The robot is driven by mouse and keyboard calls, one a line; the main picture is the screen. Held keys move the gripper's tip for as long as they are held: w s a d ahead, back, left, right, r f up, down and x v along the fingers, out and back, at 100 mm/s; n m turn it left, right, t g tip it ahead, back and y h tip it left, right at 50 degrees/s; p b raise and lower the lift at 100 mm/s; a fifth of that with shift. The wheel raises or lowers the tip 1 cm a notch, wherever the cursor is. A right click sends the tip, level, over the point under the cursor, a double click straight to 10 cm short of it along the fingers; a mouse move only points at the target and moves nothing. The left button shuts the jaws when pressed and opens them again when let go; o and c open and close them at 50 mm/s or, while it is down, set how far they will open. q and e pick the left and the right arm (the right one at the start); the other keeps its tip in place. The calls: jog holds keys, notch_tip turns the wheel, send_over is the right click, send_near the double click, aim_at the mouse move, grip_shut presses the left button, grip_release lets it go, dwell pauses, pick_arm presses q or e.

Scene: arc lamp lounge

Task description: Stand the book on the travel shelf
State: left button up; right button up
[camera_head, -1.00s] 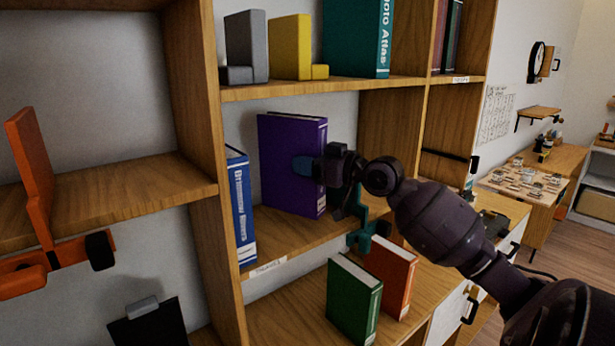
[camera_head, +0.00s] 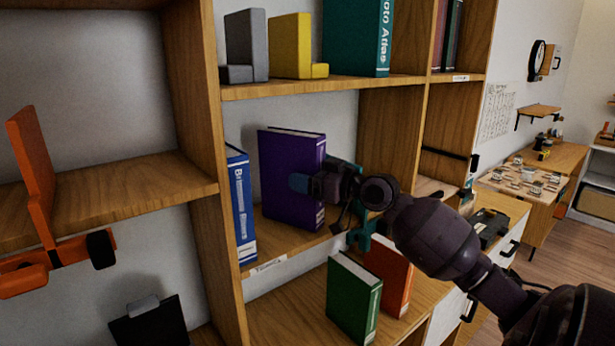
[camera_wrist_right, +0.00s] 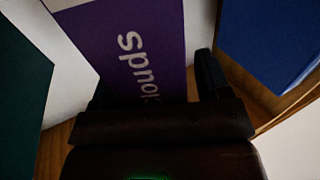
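The purple book (camera_head: 285,180) stands roughly upright over the middle shelf board (camera_head: 285,250), whose small front label (camera_head: 268,264) is too small to read surely. Its lower edge is at or very near the board; I cannot tell if it touches. In the right wrist view the purple spine (camera_wrist_right: 135,50) with white letters sits between the fingers (camera_wrist_right: 150,95). A blue book (camera_head: 241,205) stands to its left, with a gap between them. My left gripper is not in view.
A teal clamp-on bookend (camera_head: 362,235) is right of the purple book, partly hidden by my gripper. Green (camera_head: 352,300) and orange (camera_head: 392,275) books stand below. The upper board (camera_head: 300,90) is overhead. An orange bookend (camera_head: 35,180) is at left.

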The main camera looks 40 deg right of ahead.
jog(key=shift+r, duration=0.1)
jog(key=b+v, duration=0.2)
jog(key=v, duration=1)
dwell(0.6)
